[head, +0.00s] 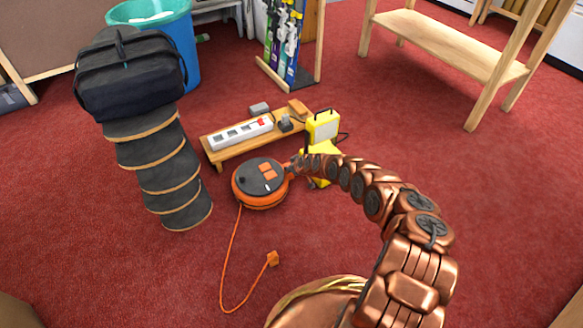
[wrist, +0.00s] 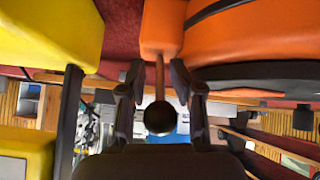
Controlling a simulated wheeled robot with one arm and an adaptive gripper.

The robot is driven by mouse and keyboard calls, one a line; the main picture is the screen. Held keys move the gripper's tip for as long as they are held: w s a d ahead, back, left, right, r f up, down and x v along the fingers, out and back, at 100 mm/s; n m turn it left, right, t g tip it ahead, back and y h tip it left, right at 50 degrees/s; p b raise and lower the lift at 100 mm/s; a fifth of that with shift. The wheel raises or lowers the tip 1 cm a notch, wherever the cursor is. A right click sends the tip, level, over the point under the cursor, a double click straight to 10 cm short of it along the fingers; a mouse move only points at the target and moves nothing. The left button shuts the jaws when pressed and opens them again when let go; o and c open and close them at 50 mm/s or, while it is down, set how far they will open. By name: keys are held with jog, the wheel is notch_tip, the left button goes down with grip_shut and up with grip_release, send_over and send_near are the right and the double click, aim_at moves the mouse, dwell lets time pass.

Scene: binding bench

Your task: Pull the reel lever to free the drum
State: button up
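The orange and dark grey cable reel (head: 260,186) lies on the red carpet. Its orange side also fills the upper right of the wrist view (wrist: 240,42). A thin lever (wrist: 166,70) with a dark round knob (wrist: 159,118) sticks out from an orange block on the reel. My gripper (wrist: 158,82) is open, one finger on each side of the lever, with visible gaps between fingers and lever. In the head view my gripper (head: 294,166) is small and close to the reel's right side, and the lever cannot be made out there.
A yellow work lamp (head: 323,126) stands close to my gripper. A low wooden bench (head: 222,154) with a white power strip (head: 240,133) is behind the reel. An orange cord with a plug (head: 272,258) trails forward. A dark segmented column (head: 160,178) stands left. Carpet at front left is clear.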

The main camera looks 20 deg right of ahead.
jog(key=shift+v, duration=0.85)
jog(key=shift+s+d+r, duration=0.15)
jog(key=shift+s+r, duration=0.3)
jog(key=shift+r, duration=0.1)
jog(key=shift+s+d+r, duration=0.1)
jog(key=shift+s+r, duration=0.25)
jog(key=shift+r, duration=0.2)
jog(key=shift+v, duration=1.7)
jog(key=shift+s, duration=0.15)
